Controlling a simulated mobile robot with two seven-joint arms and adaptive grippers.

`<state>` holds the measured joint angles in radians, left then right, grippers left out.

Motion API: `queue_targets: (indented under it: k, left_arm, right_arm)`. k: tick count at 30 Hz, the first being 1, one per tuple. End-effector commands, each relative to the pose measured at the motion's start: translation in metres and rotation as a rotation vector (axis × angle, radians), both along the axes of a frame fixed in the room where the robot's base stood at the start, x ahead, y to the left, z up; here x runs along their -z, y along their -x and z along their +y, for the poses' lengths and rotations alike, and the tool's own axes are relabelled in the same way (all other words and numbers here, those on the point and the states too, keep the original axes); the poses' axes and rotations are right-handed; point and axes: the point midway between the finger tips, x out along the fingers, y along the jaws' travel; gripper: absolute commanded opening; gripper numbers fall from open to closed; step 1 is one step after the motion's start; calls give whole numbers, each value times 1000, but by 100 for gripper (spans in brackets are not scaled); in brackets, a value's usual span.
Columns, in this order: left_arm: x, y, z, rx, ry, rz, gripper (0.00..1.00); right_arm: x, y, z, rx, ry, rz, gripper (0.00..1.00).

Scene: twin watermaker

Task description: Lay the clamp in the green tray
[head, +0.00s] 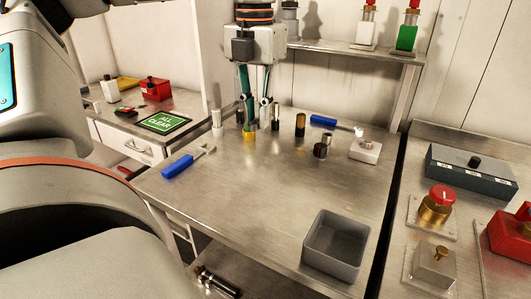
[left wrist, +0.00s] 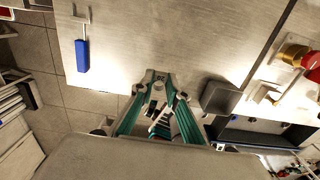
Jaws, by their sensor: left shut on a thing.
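My left gripper (head: 257,103) hangs fingers-down in the upper middle of the head view. In the left wrist view (left wrist: 161,93) its teal fingers show over the table's front edge and the floor. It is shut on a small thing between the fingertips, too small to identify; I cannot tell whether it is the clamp. No plainly green tray shows. A flat green panel (head: 166,122) marked "ALL CLEAR" lies on the left counter, apart from the gripper. A grey open bin (head: 336,246) stands at the table's front right and also shows in the wrist view (left wrist: 220,97).
A blue-handled tool (head: 178,166) lies at the table's left; another (head: 323,120) lies at the back. Several small cylinders stand near the back. A white block (head: 366,150) is at the right. The right bench holds a red knob (head: 442,195). The table's middle is clear.

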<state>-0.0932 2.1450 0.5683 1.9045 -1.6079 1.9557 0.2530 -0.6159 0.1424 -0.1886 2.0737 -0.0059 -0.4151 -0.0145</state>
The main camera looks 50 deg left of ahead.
Motion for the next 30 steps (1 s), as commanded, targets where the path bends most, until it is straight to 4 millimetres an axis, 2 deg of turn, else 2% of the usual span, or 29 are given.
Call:
queue_targets:
  k: [1, 3, 9, 12, 21, 27, 30]
  left_arm:
    - [18, 0, 0, 2, 5, 9, 2]
    - [35, 0, 0, 1, 4, 9, 2]
    - [82, 0, 0, 1, 3, 9, 2]
    - [100, 0, 0, 0, 2, 6, 2]
    - [120, 0, 0, -1, 1, 2, 2]
    - [150, 0, 0, -1, 1, 6, 2]
    - [158, 0, 0, -1, 1, 4, 2]
  right_arm:
    - [4, 2, 1, -1, -1, 5, 40]
    - [3, 2, 2, -3, -3, 4, 40]
    - [-4, -6, 4, -7, -7, -19, 40]
    - [-7, -11, 4, -11, -6, -29, 40]
    - [-10, -15, 5, -17, -6, -40, 40]
    - [-2, -9, 6, -17, -8, -24, 40]
    - [-3, -10, 8, -17, -11, -25, 40]
